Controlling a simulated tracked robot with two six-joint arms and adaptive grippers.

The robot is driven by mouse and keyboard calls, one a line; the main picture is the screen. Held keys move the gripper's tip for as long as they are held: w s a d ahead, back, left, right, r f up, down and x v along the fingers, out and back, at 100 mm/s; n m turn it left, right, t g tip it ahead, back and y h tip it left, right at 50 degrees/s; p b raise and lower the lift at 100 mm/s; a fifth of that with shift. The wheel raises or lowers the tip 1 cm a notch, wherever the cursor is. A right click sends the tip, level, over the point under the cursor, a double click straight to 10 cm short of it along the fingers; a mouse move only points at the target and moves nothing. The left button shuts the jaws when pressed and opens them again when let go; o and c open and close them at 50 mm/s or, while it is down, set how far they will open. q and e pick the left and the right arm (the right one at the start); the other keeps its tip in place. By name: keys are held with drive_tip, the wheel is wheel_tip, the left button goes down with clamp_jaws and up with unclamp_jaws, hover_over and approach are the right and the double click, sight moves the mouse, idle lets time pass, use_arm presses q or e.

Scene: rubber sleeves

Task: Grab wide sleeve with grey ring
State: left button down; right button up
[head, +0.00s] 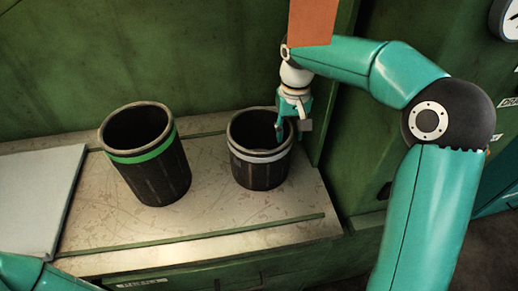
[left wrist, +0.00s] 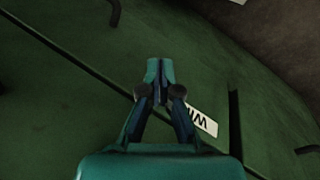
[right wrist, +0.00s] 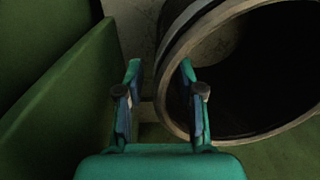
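The wide sleeve with the grey ring (head: 261,157) is a black, open-topped cylinder standing upright on the metal bench top. Its wide opening also shows in the right wrist view (right wrist: 250,70). My right gripper (head: 291,128) is at the right side of its rim, pointing down. In the right wrist view the right gripper (right wrist: 160,68) is open, one finger over the sleeve's opening and the other outside, with the rim wall between them. I cannot tell whether either finger touches it. My left gripper (left wrist: 158,65) is shut and empty, over a green surface in the left wrist view.
A taller black sleeve with a green ring (head: 145,155) stands to the left on the bench (head: 215,215). A pale flat panel (head: 35,200) lies at the far left. A green wall (head: 160,50) is close behind, and a green cabinet side (head: 345,150) is close on the right.

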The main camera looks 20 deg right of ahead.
clamp_jaws()
drive_tip(key=shift+r, duration=0.1)
idle(0.6)
